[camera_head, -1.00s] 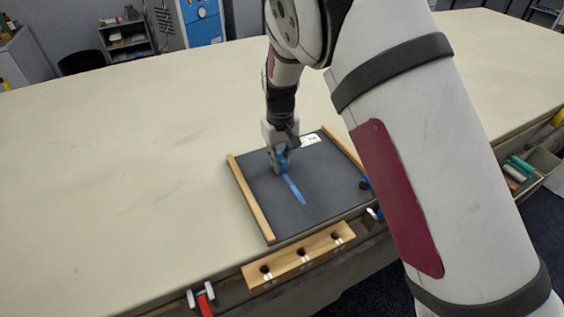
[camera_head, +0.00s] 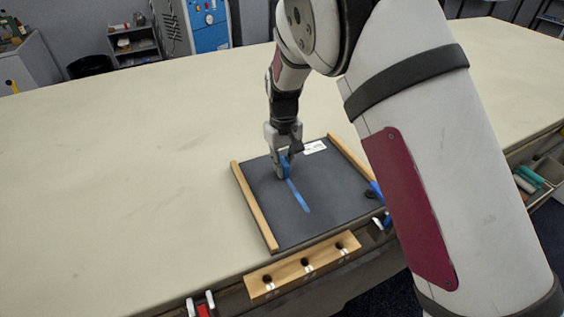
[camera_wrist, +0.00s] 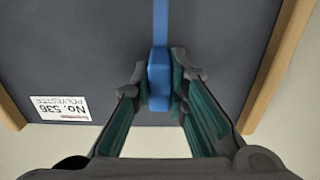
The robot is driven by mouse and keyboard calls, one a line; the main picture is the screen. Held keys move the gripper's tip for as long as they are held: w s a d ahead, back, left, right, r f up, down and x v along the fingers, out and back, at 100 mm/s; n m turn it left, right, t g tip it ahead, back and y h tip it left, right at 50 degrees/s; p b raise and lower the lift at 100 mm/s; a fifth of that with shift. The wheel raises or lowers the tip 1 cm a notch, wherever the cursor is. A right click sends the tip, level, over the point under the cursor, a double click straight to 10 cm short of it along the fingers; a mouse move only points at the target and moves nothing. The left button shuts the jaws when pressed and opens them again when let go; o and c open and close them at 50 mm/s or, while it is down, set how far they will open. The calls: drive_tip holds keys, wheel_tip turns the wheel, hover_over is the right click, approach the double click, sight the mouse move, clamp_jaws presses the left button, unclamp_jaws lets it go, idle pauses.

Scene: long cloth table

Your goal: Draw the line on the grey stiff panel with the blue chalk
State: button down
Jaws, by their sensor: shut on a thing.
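The grey panel (camera_head: 327,200) lies flat on the table with wooden strips along its left and right sides. A blue line (camera_head: 299,197) runs on it from near my gripper toward the front edge; in the wrist view the line (camera_wrist: 160,22) leads straight up from the chalk. My gripper (camera_head: 284,172) is shut on the blue chalk (camera_head: 286,166), over the panel's back left part. The wrist view shows the chalk (camera_wrist: 159,79) between the two fingers. Whether the chalk tip touches the panel is hidden.
A wooden block with holes (camera_head: 303,265) is at the table's front edge. A white label (camera_head: 314,147) is at the panel's back edge. A bin with chalk-like sticks (camera_head: 528,178) is at right. The cloth table (camera_head: 120,180) is clear to the left.

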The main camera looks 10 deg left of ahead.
sight(303, 204)
drive_tip(key=shift+s+d+f+p, duration=0.1)
drive_tip(key=shift+s+d+p, duration=0.35)
drive_tip(key=shift+s, duration=0.25)
drive_tip(key=shift+s+d+p, duration=0.45)
drive_tip(key=shift+s, duration=0.25)
drive_tip(key=shift+s, duration=0.1)
drive_tip(key=shift+s+d+p, duration=0.55)
drive_tip(key=shift+s+p, duration=0.1)
drive_tip(key=shift+s, duration=0.1)
drive_tip(key=shift+s+d+p, duration=0.55)
drive_tip(key=shift+s, duration=0.3)
drive_tip(key=shift+s+d+p, duration=0.6)
drive_tip(key=shift+s, duration=0.25)
drive_tip(key=shift+s+d+p, duration=0.55)
drive_tip(key=shift+s, duration=0.25)
